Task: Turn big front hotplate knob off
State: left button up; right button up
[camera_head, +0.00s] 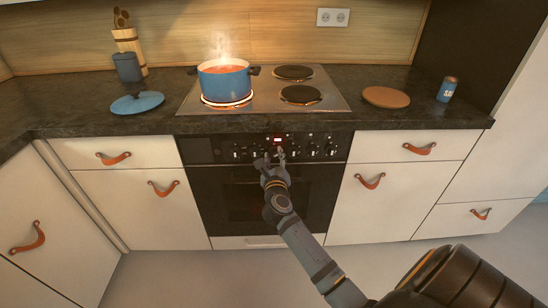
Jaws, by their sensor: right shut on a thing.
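The knob row is on the black control panel (220,150) of the oven front, below the counter edge. Other dark knobs (314,150) show to the right. A blue pot (224,84) with red contents steams on the front left hotplate (227,102), whose rim glows orange. My left gripper is not in view.
The cooktop (262,92) has other dark hotplates, empty. A blue lid (137,102) lies on the counter at left; a round wooden board (386,97) and a blue shaker (447,90) are at right. White drawers with leather pulls (420,149) flank the oven.

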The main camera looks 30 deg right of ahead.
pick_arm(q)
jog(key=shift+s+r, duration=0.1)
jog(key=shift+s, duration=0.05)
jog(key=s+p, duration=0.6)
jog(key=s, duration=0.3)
pick_arm(e)
jog(key=n, duration=0.3)
jog(key=shift+r+n, duration=0.25)
jog(key=shift+n, duration=0.05)
jog(key=n+p, duration=0.3)
jog(key=shift+n+p, duration=0.3)
jog(key=shift+p, duration=0.05)
jog(key=n+p, duration=0.2)
jog(key=n, duration=0.1)
jog(key=shift+f+p, duration=0.2)
jog(key=shift+p, duration=0.1)
pick_arm(q)
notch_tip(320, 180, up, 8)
jog(key=p, duration=0.1)
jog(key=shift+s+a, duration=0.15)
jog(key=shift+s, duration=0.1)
pick_arm(e)
jog(key=shift+f+n, duration=0.1)
jog(key=shift+n, duration=0.7)
jog(key=shift+f, duration=0.1)
jog(key=o, duration=1.1)
